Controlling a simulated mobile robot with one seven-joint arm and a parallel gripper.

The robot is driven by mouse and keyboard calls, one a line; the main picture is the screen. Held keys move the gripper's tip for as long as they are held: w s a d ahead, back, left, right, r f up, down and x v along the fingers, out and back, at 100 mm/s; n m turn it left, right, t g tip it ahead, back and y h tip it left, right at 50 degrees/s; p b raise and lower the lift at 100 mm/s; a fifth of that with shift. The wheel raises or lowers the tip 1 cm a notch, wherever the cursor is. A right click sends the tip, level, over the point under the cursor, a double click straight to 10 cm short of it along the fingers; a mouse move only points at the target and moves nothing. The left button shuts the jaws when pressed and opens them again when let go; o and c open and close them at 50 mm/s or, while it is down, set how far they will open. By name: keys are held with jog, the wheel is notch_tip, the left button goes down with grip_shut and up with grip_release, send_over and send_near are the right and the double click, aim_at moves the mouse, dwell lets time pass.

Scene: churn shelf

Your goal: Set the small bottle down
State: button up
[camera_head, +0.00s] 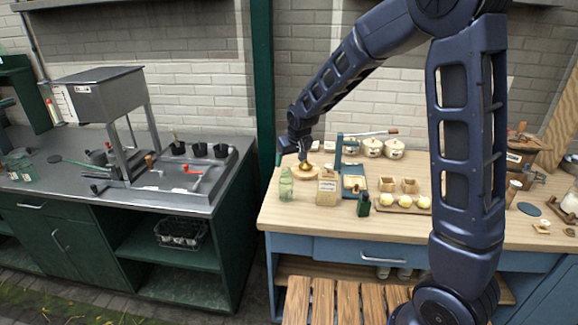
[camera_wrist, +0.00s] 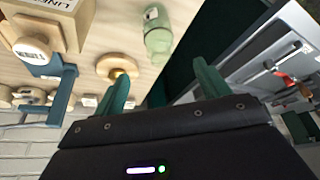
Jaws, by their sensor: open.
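A pale green, translucent bottle (camera_head: 286,184) stands near the left end of the wooden counter; it also shows in the wrist view (camera_wrist: 157,38), apart from my fingers. A smaller dark green bottle (camera_head: 363,205) stands farther right, near the counter's front edge. I cannot tell which one the task means. My gripper (camera_head: 303,157) is over the counter's left end, behind the pale bottle. In the wrist view its two green fingers (camera_wrist: 163,78) are spread, with nothing held between them. A round wooden board (camera_wrist: 105,66) with a small gold piece lies close by one finger.
A labelled box (camera_head: 327,188) stands right of the pale bottle, beside a blue stand (camera_head: 353,181). Wooden cups (camera_head: 410,186), a tray of yellow-topped items (camera_head: 401,209) and white pots (camera_head: 372,147) fill the middle. A gap separates the grey counter (camera_head: 110,197) at left.

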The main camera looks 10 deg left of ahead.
jog(key=shift+s+d+r, duration=0.1)
jog(key=shift+s+r, duration=0.05)
jog(key=shift+r, duration=0.25)
jog(key=shift+d, duration=0.1)
jog(key=s+d+r+m, duration=0.15)
jog(key=d+r, duration=0.25)
jog(key=d, duration=0.4)
jog(key=s+d+r+m+h, duration=0.1)
jog(key=s+d+r, duration=0.25)
jog(key=d, duration=0.45)
jog(key=s+d+r+m, duration=0.1)
jog(key=d+r, duration=0.4)
jog(key=d, duration=0.3)
jog(key=s+d+r+m+h, duration=0.1)
jog(key=s+d+r+m, duration=0.1)
jog(key=s+d, duration=1.3)
jog(key=s+m, duration=0.1)
jog(key=s, duration=0.2)
jog(key=shift+d+r+t+h, duration=0.15)
jog(key=shift+d+t+h, duration=0.15)
jog(key=shift+t, duration=0.1)
